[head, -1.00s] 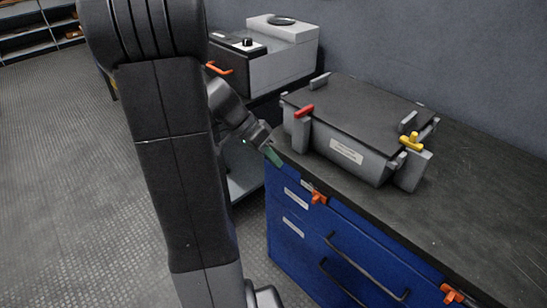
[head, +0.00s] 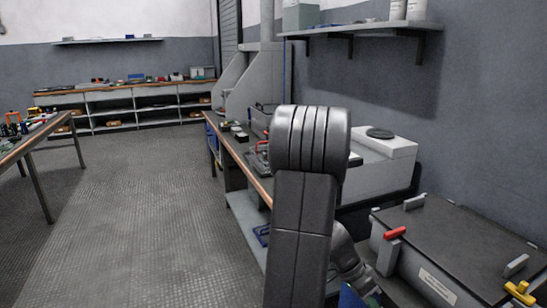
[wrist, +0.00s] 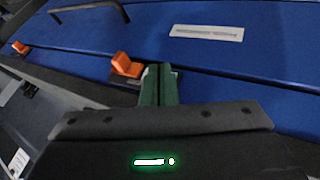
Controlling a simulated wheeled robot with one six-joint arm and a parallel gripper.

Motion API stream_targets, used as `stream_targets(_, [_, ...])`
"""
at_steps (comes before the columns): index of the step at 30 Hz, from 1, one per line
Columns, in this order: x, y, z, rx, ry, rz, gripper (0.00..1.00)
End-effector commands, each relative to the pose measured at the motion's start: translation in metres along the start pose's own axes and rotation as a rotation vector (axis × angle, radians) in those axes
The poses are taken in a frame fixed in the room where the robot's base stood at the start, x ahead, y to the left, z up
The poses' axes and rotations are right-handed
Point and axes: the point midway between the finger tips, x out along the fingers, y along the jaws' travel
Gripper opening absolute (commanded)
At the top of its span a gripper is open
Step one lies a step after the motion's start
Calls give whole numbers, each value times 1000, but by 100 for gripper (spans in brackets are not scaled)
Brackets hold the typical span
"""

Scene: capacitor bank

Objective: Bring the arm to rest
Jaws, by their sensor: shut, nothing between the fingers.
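My gripper (wrist: 159,85) shows in the wrist view with its two green fingers pressed together and nothing between them. It points toward the blue drawer front (wrist: 210,60), close to an orange latch (wrist: 126,65). I cannot tell whether the fingers touch anything. In the head view, my bent arm stands in the middle, and the gripper end (head: 374,299) is only partly visible at the bottom edge.
A grey lidded case (head: 455,250) with red and yellow handles sits at the lower right beside my arm. A white machine (head: 385,165) stands behind. A long workbench (head: 238,150) runs left of my arm. Open floor (head: 130,220) lies at the left.

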Motion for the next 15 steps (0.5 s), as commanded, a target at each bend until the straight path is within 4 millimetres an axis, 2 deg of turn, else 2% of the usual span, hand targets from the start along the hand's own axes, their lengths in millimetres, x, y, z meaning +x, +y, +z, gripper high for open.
stream_targets(1, [-5,0,-1,-4,-1,1,0])
stream_targets(15, [-10,-16,5,-1,-1,1,0])
